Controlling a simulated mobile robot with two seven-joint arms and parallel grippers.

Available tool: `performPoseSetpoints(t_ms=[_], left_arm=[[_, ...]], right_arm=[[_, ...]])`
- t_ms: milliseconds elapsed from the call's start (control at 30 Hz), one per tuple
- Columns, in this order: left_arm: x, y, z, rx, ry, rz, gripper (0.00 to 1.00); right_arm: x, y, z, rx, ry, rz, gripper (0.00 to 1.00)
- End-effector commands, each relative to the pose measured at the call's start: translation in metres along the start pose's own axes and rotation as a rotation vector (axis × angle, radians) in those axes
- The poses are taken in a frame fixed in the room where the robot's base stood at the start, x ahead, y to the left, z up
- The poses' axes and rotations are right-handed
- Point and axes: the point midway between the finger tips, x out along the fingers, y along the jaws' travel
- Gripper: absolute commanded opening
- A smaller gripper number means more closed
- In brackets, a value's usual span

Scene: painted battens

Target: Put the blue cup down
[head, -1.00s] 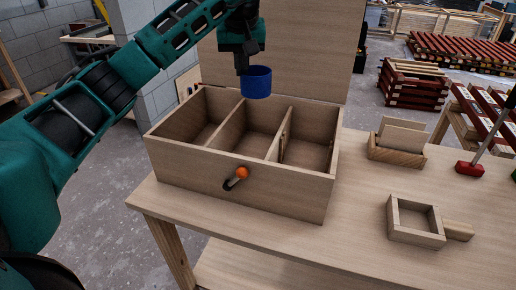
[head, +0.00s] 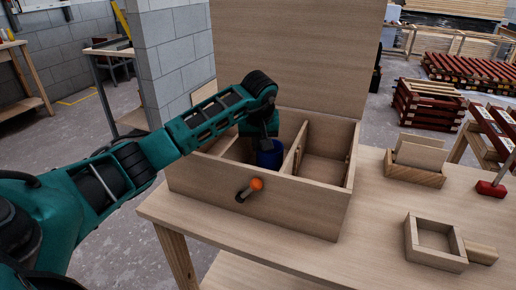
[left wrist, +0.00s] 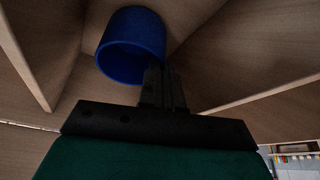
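The blue cup (head: 270,158) is down inside the middle compartment of the wooden box (head: 240,200), its lower part hidden by the box's front wall. My left gripper (head: 268,138) reaches down into the box from above. In the left wrist view its fingers (left wrist: 163,84) are close together at the rim of the blue cup (left wrist: 130,45), shut on its wall. I cannot tell whether the cup touches the compartment floor. My right gripper is not in view.
The box's raised lid (head: 290,50) stands behind it. An orange-knobbed lever (head: 250,189) is on the front wall. To the right on the table (head: 375,235) are a card holder (head: 415,172), a small open wooden box (head: 436,243) and a red-based object (head: 491,189). Bare tabletop lies between.

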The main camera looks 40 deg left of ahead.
Motion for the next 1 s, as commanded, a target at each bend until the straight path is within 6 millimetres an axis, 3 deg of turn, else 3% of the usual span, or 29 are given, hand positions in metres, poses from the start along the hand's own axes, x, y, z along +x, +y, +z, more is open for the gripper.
performPoseSetpoints(t_ms=[100,467,500,733,1000], left_arm=[[0.0148,0.0003,0.0067,0.001,-0.001,0.000,0.00],[0.0181,0.0002,0.0072,0.001,0.002,0.000,0.00],[0.0171,0.0004,0.0069,0.000,0.001,0.001,0.08],[0.0170,0.0004,0.0071,0.001,0.001,0.000,0.29],[0.0151,0.0005,0.0064,0.001,0.000,0.001,0.29]], right_arm=[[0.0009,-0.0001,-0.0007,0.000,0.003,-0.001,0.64],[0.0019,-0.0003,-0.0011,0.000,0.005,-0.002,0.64],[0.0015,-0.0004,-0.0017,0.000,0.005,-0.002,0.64],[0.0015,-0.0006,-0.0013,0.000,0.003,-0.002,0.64],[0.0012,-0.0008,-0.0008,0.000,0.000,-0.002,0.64]])
